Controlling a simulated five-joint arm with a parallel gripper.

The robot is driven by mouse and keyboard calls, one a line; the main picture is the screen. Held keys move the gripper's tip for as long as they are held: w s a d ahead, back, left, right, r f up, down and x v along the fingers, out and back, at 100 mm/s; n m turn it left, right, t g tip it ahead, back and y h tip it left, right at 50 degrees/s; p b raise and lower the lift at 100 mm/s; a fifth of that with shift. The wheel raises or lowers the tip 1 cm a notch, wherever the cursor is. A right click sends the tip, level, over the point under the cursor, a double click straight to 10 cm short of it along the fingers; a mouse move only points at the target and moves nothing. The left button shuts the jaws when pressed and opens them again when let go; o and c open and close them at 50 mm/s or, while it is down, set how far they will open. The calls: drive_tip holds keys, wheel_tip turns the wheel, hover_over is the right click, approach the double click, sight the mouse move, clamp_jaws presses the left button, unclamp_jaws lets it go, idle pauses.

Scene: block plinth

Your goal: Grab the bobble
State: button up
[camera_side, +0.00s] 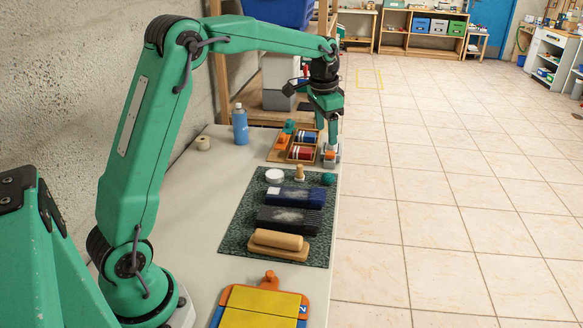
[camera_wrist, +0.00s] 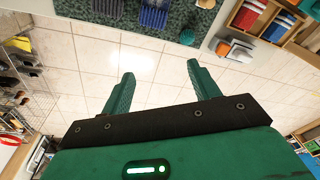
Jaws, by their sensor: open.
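The bobble is a small teal ball (camera_side: 328,178) at the far right corner of the dark green speckled mat (camera_side: 231,243). It also shows in the wrist view (camera_wrist: 186,37) near the top, close to the mat's edge. My gripper (camera_side: 327,109) hangs over the far right end of the table in the side view, beyond the bobble and above it. In the wrist view my gripper (camera_wrist: 160,70) has its two green fingers apart with nothing between them. The tiled floor shows behind the gap, and the bobble lies beyond the fingertips, apart from them.
On the mat are a white disc (camera_side: 274,175), a wooden peg (camera_side: 299,173), two dark blocks and a wooden roller (camera_side: 277,239). A compartmented wooden tray (camera_side: 274,156) and an orange-grey item (camera_side: 330,157) stand behind. A blue bottle (camera_side: 240,125) is at the left.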

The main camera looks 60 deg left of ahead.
drive_tip(key=m+g, duration=0.1)
hover_over(327, 174)
drive_tip(key=f, duration=1.2)
drive_tip(key=shift+s+d+f, duration=0.2)
drive_tip(key=shift+w+a+f+g, duration=0.15)
drive_tip(key=shift+a+f+g, duration=0.15)
drive_tip(key=shift+f, duration=0.15)
drive_tip(key=shift+d+f, duration=0.1)
drive_tip(key=shift+f, duration=1.2)
drive_tip(key=shift+f, duration=2.65)
drive_tip(key=shift+w, duration=0.1)
drive_tip(key=c, duration=1)
